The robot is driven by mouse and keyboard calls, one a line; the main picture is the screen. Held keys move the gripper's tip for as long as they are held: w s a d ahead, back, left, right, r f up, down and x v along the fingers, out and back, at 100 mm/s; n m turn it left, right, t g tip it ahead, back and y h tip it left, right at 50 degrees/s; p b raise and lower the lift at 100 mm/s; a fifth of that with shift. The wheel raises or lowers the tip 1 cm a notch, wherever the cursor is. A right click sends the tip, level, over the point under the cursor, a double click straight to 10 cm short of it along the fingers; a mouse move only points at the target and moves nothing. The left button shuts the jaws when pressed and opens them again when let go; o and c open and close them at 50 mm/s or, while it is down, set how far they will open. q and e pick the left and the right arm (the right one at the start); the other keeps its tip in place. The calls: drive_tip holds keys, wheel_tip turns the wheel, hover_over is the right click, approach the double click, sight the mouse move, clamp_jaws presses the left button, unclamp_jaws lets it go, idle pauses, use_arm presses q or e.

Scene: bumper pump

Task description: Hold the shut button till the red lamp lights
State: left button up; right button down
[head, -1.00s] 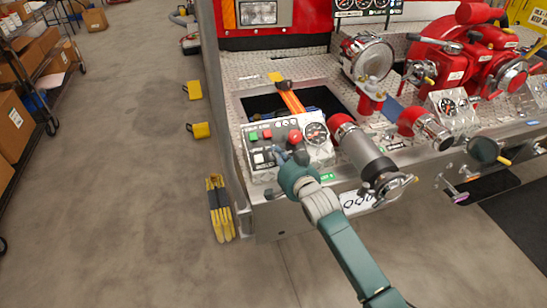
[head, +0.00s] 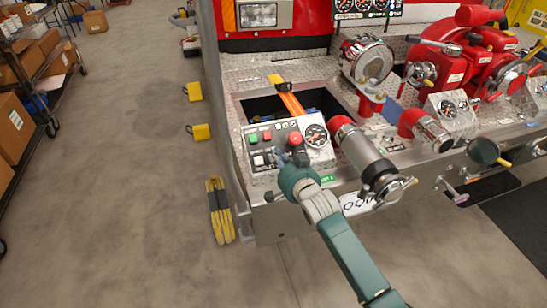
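A grey control panel (head: 262,147) sits on the truck's front bumper. I cannot tell which control is the shut button or whether any lamp is lit. My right gripper (head: 284,158) is at the panel's lower middle, right of the pale buttons and below the red knob. Its fingertips are small and partly hidden by the wrist; contact is unclear. My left gripper is not in view.
A round gauge (head: 316,136) is right of the knob. A large hose fitting (head: 366,157) juts forward close to my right arm. An open bumper well with an orange strap (head: 290,101) lies behind the panel.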

drive_tip(key=shift+w+f+b, duration=0.2)
drive_tip(key=shift+f+b, duration=0.1)
drive_tip(key=shift+f, duration=0.1)
drive_tip(key=shift+w+a+f+b, duration=0.15)
drive_tip(key=shift+w+f+b, duration=0.05)
drive_tip(key=shift+f+b, duration=0.25)
idle(2.8)
idle(0.9)
drive_tip(key=shift+s+r+p, duration=0.25)
drive_tip(key=shift+r+p, duration=0.45)
drive_tip(key=shift+p, duration=0.3)
drive_tip(key=shift+s+r, duration=0.15)
drive_tip(key=shift+p, duration=0.3)
drive_tip(key=r+p, duration=0.1)
drive_tip(key=p, duration=0.1)
drive_tip(key=s+r+p, duration=0.1)
drive_tip(key=r+p, duration=0.1)
drive_tip(key=s+d+r+p, duration=0.1)
drive_tip(key=p, duration=0.1)
drive_tip(key=shift+s+r, duration=0.15)
drive_tip(key=shift+s, duration=0.1)
